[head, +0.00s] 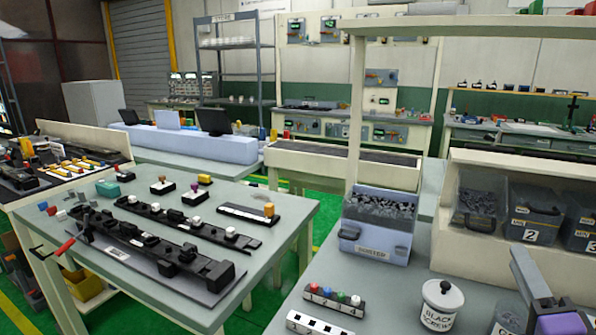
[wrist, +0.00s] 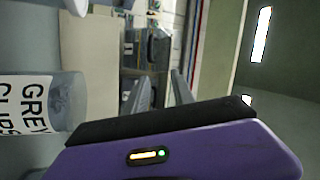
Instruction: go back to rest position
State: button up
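My gripper (wrist: 160,88) shows in the wrist view beyond its purple housing. Its two grey fingers look apart, with nothing seen between them. A grey part of my arm (head: 533,285) shows at the lower right in the head view, over the right-hand bench. A jar labelled "GREY CLIPS" (wrist: 68,102) is close at the left of the wrist view, beside the gripper and apart from the fingers.
Numbered bins (head: 532,213) sit behind. A left table (head: 270,190) holds dark trim rails. Green floor lies between the tables.

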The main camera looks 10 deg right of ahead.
jog(key=s+a+f+n, duration=0.3)
jog(key=s, duration=0.1)
jog(key=s+a+f+n+g+p, duration=0.1)
jog(key=s+a+f+n, duration=0.2)
jog(key=s+a, duration=0.1)
jog(key=s+a+f+n+p, duration=0.1)
jog(key=s+a+f+n, duration=0.2)
jog(key=s, duration=0.1)
jog(key=shift+s+a+f+y, duration=0.15)
jog(key=shift+s+a+y, duration=0.15)
jog(key=shift+a, duration=0.05)
jog(key=s+a+f+n+g+y+p, duration=0.1)
jog(key=s+a+f+n+g+y, duration=0.1)
jog(key=s+a, duration=0.4)
jog(key=s+a+f+n+g+y+p, duration=0.2)
jog(key=s+a+n, duration=0.3)
jog(key=s, duration=0.8)
jog(key=shift+s+a+f+n+g+y, duration=0.2)
jog(key=shift+a+f+n+g+y, duration=0.3)
jog(key=shift+f+y, duration=0.4)
